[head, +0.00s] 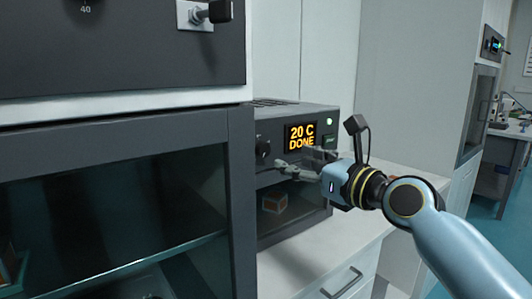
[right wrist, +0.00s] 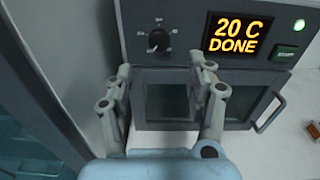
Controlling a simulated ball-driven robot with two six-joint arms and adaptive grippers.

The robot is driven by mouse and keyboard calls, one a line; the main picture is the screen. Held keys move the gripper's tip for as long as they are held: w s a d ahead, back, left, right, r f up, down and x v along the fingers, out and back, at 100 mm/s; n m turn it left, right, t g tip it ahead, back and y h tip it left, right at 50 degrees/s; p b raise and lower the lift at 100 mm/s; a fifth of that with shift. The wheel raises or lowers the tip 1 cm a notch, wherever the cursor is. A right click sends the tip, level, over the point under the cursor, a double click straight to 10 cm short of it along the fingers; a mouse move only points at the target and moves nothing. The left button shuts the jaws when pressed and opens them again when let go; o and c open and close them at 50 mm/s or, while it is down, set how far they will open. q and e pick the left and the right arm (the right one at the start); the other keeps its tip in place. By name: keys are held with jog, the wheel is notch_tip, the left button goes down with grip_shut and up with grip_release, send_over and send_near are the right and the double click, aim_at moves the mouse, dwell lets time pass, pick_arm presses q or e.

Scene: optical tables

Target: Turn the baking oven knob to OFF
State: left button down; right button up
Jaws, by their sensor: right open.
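The baking oven (head: 325,123) is a grey box on a white counter. Its black round knob (head: 263,148) is on the front panel, left of the display (head: 301,136), which reads "20 C DONE" in orange. The knob (right wrist: 158,40) also shows in the right wrist view, with small marks around it too blurred to read. My right gripper (head: 281,168) is open and empty in front of the panel, near the knob. In the right wrist view its two fingers (right wrist: 163,72) are apart, below the knob and not around it. My left gripper is not in view.
A green light (right wrist: 299,25) is at the panel's right. A large dark glass-fronted cabinet (head: 240,190) stands close at the left. The counter (head: 335,245) in front is clear.

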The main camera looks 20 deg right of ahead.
aim_at(266, 151)
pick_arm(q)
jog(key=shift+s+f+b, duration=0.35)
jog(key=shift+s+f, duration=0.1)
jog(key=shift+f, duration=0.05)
pick_arm(e)
jog(key=x, duration=0.9)
jog(key=shift+w+a+f, duration=0.1)
jog(key=shift+a, duration=0.05)
grip_shut()
